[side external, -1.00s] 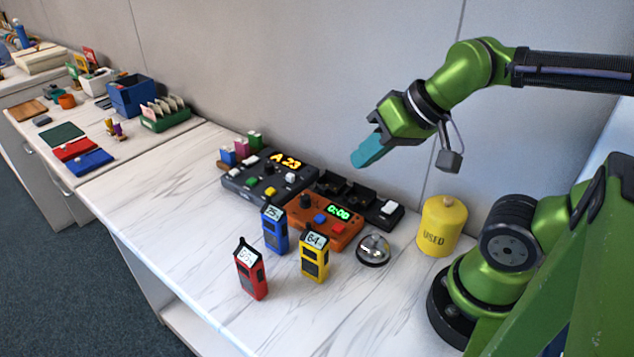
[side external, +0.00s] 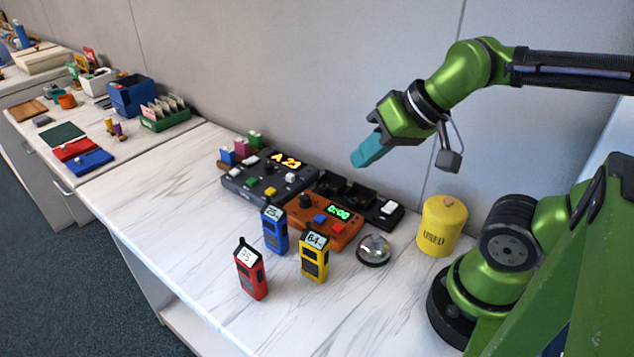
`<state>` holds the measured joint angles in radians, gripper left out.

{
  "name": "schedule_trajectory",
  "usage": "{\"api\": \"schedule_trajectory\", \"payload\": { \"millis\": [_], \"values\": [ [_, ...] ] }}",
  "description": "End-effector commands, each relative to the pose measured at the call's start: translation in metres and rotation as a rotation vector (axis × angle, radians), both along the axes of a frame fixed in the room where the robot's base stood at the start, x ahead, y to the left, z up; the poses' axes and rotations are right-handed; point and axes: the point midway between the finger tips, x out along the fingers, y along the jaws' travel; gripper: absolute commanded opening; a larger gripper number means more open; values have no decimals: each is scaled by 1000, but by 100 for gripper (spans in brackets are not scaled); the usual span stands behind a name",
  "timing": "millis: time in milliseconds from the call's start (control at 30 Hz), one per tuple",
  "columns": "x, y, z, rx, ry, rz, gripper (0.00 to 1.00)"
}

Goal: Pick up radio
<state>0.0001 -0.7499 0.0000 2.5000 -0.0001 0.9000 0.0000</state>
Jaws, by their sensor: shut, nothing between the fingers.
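Three small handheld radios stand upright on the white marbled counter. The red radio (side external: 251,274) is nearest the front edge. The blue radio (side external: 274,233) is behind it, and the yellow radio (side external: 314,261) is to the right. My gripper (side external: 366,156), with teal fingers, is shut and empty. It hangs in the air above the back of the counter, up and to the right of the radios, apart from all of them.
A dark console with an orange display (side external: 269,179) and an orange box with a green display (side external: 325,222) sit behind the radios. A black charger-like rack (side external: 360,200) is by the wall. A silver dome (side external: 373,249) and yellow canister (side external: 442,226) stand right. The front counter is clear.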

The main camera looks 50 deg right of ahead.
Motion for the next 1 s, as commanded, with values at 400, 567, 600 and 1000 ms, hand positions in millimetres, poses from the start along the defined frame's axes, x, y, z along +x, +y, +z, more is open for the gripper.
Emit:
{"api": "schedule_trajectory", "payload": {
  "millis": [400,567,600,1000],
  "values": [
    [0,0,0,0,0,0,9],
    [0,0,0,0,0,0,34],
    [0,0,0,0,0,0,40],
    [0,0,0,0,0,2,62]
  ]
}}
